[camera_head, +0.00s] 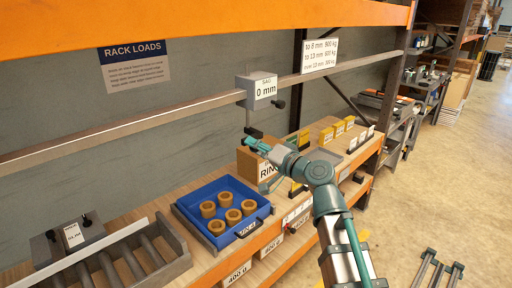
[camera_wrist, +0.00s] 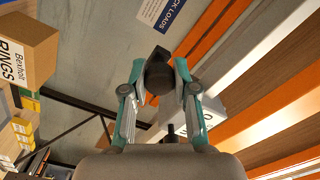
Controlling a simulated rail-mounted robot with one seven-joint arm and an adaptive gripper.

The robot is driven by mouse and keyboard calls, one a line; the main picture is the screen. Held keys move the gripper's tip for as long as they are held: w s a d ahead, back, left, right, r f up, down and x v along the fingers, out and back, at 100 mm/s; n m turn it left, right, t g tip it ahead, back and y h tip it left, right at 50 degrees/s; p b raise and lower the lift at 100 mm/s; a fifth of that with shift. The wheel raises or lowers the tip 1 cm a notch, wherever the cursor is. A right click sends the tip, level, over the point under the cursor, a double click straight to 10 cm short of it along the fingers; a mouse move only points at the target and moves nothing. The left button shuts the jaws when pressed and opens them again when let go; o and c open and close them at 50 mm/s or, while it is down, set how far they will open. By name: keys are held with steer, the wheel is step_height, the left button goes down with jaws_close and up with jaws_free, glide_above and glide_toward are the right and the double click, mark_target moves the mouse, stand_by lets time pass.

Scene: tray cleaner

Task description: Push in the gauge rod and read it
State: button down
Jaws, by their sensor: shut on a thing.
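The gauge (camera_head: 260,91) is a grey box with a white face reading "SAG 0 mm", mounted on the long rack beam. Its rod (camera_head: 249,118) hangs below it and ends in a black knob (camera_head: 253,132). A second, smaller black knob (camera_head: 279,104) sticks out at the gauge's right side. My gripper (camera_head: 250,142) is just under the gauge, at the rod's lower end. In the wrist view my gripper (camera_wrist: 160,74) is shut on the dark knob (camera_wrist: 159,72), with a finger on either side.
A load sign (camera_head: 320,55) reads "to 8 mm 900 kg", with further lines at greater sags. Below stand a blue tray (camera_head: 186,211) with several brown rings, a cardboard "RINGS" box (camera_head: 247,166) and a roller stand (camera_head: 178,262). The floor at right is largely open.

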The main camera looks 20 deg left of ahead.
step_height(320, 180, up, 10)
steer(key=p, duration=0.2)
steer(key=shift+w+f+p, duration=0.1)
steer(key=shift+f+p, duration=0.1)
steer(key=shift+p, duration=0.2)
steer(key=shift+w+r, duration=0.25)
steer(key=shift+w, duration=0.05)
steer(key=shift+r, duration=0.1)
steer(key=c, duration=1.2)
jaws_free()
steer(key=shift+a, duration=0.1)
steer(key=o, duration=0.3)
steer(key=shift+s+r, duration=0.1)
steer(key=shift+s, duration=0.4)
steer(key=shift+w+f, duration=0.1)
steer(key=shift+f, duration=0.1)
steer(key=v, duration=1.2)
